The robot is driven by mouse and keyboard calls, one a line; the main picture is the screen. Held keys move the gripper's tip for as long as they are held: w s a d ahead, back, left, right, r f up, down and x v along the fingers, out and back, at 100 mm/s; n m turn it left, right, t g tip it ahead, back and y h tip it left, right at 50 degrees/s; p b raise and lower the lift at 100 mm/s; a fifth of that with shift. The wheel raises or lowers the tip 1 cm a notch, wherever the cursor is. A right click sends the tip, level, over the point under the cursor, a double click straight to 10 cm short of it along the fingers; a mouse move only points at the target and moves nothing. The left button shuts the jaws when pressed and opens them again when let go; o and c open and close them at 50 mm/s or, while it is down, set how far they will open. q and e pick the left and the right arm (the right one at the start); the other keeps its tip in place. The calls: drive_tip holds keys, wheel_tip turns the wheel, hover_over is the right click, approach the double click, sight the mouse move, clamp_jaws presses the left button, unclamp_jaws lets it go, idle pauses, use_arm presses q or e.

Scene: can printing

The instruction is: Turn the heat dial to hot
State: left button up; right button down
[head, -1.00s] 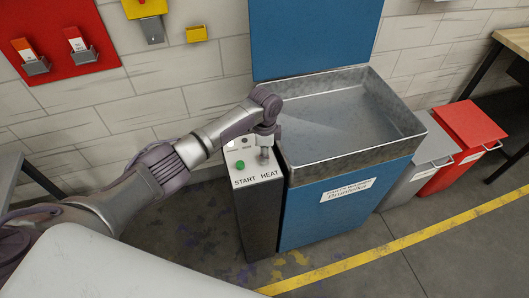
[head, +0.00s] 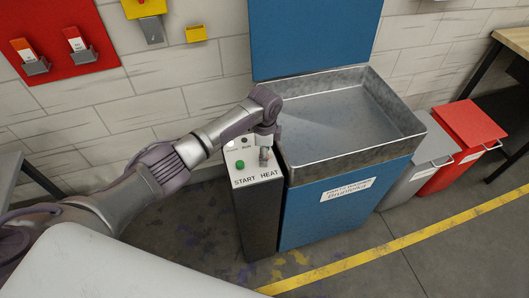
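The control post (head: 257,215) stands against the left side of the blue wash station, with START and HEAT printed on its top edge. A green button (head: 240,164) sits above START. My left arm comes in from the left, and its gripper (head: 264,157) points down over the HEAT side of the post top. The heat dial is hidden under or behind the gripper, so its setting does not show. The fingers are small and close together at the dial's place; I cannot tell whether they grip it. My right gripper is not in view.
The blue station (head: 335,205) with its open metal basin (head: 345,120) is just right of the post. Grey (head: 412,170) and red (head: 465,140) bins stand farther right. A red wall panel (head: 60,40) hangs at upper left. A yellow line (head: 400,244) crosses the floor.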

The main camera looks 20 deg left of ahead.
use_arm(q)
wheel_tip(320, 180, up, 12)
idle(0.6)
idle(0.4)
